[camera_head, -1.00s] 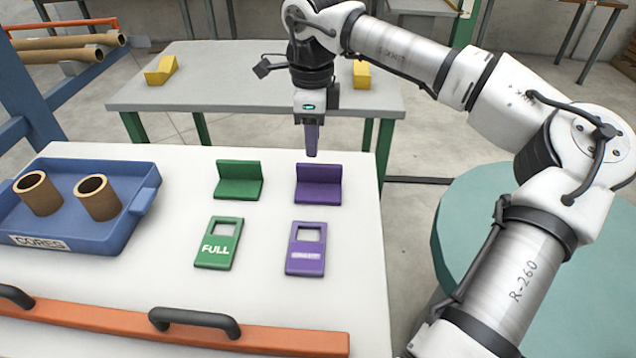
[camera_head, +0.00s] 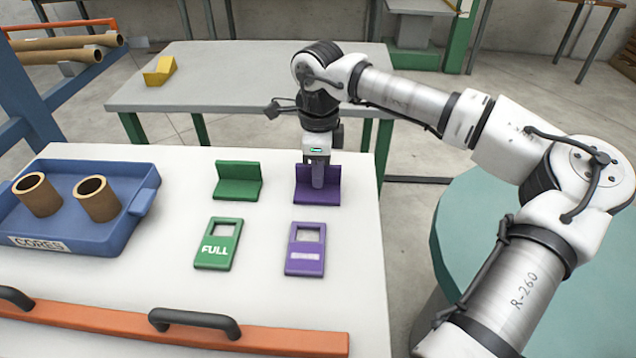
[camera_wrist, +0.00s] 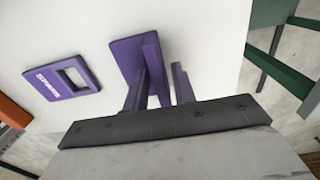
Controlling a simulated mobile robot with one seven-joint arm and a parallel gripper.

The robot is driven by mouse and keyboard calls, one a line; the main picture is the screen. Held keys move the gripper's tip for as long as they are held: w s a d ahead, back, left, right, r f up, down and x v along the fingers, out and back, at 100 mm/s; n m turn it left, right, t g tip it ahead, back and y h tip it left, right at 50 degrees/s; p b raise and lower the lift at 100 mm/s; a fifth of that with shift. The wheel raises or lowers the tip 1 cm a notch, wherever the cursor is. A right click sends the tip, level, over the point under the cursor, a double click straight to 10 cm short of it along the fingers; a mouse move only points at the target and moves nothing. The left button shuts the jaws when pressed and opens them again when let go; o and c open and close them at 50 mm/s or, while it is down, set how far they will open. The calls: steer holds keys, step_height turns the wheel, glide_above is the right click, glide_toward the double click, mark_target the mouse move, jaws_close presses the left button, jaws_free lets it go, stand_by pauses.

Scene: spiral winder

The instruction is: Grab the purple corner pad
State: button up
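The purple corner pad (camera_head: 332,193) is L-shaped, with a flat base and an upright wall, and stands at the back right of the white table. My gripper (camera_head: 318,185) is lowered over it, pointing down, and hides part of its wall. In the wrist view the two fingers are apart, with the pad's upright wall (camera_wrist: 155,62) between them and its base (camera_wrist: 122,55) to the left. A gap shows between the wall and the right finger; whether the left finger touches the wall, I cannot tell.
A green corner pad (camera_head: 238,182) stands to the left. In front lie a green FULL tag (camera_head: 218,257) and a purple tag (camera_head: 305,267) with windows. A blue tray (camera_head: 100,240) holds two brown cores. A grey table (camera_head: 240,75) with a yellow block (camera_head: 160,72) stands behind.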

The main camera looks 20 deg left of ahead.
jaws_close()
steer(key=shift+r, duration=0.15)
